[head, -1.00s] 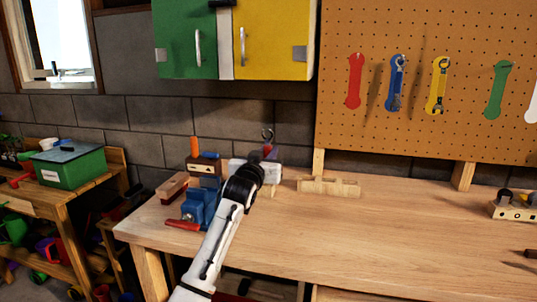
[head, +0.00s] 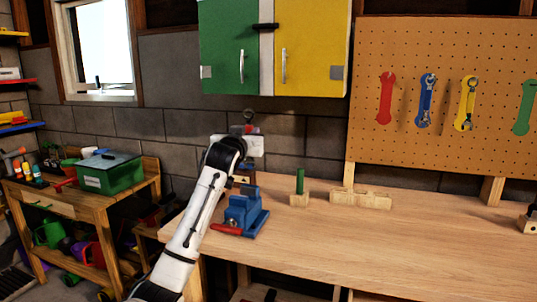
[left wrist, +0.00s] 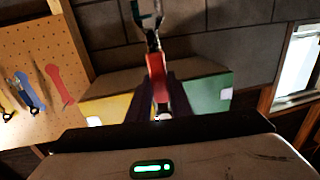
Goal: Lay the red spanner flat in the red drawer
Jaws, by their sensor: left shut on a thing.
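My left gripper (head: 250,136) is raised above the left end of the workbench, in front of the block wall. It is shut on the red spanner (head: 250,127), which is small and mostly hidden by my wrist in the head view. In the left wrist view the red handle (left wrist: 158,78) stands between the dark fingers (left wrist: 160,98), and its grey metal open-ended head (left wrist: 148,20) points away from them. My right gripper is not in view. I cannot see a red drawer in either view.
A blue vise (head: 243,212) with a red handle sits on the workbench (head: 400,235), beside small wooden blocks (head: 360,199). The bench's middle is clear. A green and yellow cabinet (head: 310,55) hangs above. A pegboard (head: 440,150) stands right. A low wooden table (head: 90,205) with a green box stands left.

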